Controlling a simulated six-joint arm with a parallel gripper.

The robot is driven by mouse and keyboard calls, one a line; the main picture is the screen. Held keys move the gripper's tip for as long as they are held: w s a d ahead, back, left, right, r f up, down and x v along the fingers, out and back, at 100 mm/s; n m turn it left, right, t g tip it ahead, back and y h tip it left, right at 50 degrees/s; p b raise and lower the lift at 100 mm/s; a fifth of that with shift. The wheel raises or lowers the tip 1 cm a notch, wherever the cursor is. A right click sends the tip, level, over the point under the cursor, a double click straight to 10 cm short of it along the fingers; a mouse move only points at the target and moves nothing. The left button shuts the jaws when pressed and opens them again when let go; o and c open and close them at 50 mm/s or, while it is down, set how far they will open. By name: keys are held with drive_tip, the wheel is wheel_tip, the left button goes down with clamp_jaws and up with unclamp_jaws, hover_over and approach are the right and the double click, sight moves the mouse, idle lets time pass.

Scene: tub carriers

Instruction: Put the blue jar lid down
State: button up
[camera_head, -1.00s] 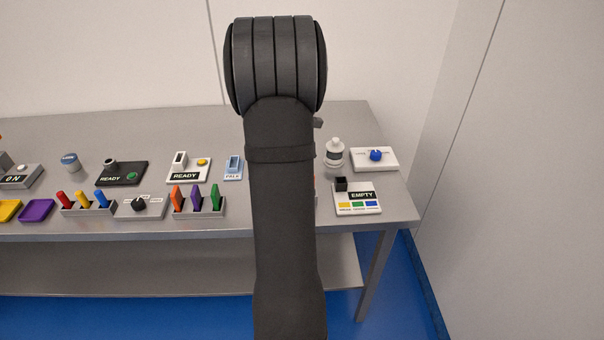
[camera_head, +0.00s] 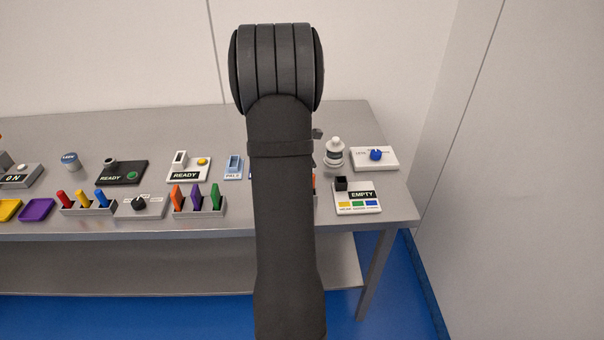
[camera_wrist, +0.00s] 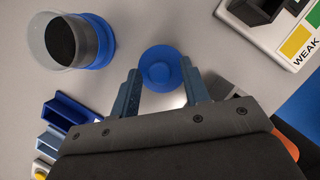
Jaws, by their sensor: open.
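The blue jar lid (camera_wrist: 161,70) is a round blue disc with a raised knob, seen from above in the wrist view. It lies between the two fingertips of my gripper (camera_wrist: 161,77), which are apart on either side of it. I cannot tell whether a finger touches the lid or exactly how it rests on the grey surface. In the head view my arm hides the lid and the gripper's fingers.
A clear cup-like jar with dark contents and a blue ring (camera_wrist: 75,40) stands upper left in the wrist view. Blue holders (camera_wrist: 75,115) sit below it. A white device (camera_wrist: 272,30) is at upper right. In the head view, several devices crowd the table (camera_head: 130,118).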

drive_tip(key=v, duration=1.2)
drive_tip(key=shift+r, duration=0.2)
drive_tip(key=x, duration=1.2)
drive_tip(key=shift+f, duration=0.4)
drive_tip(key=shift+r, duration=1.55)
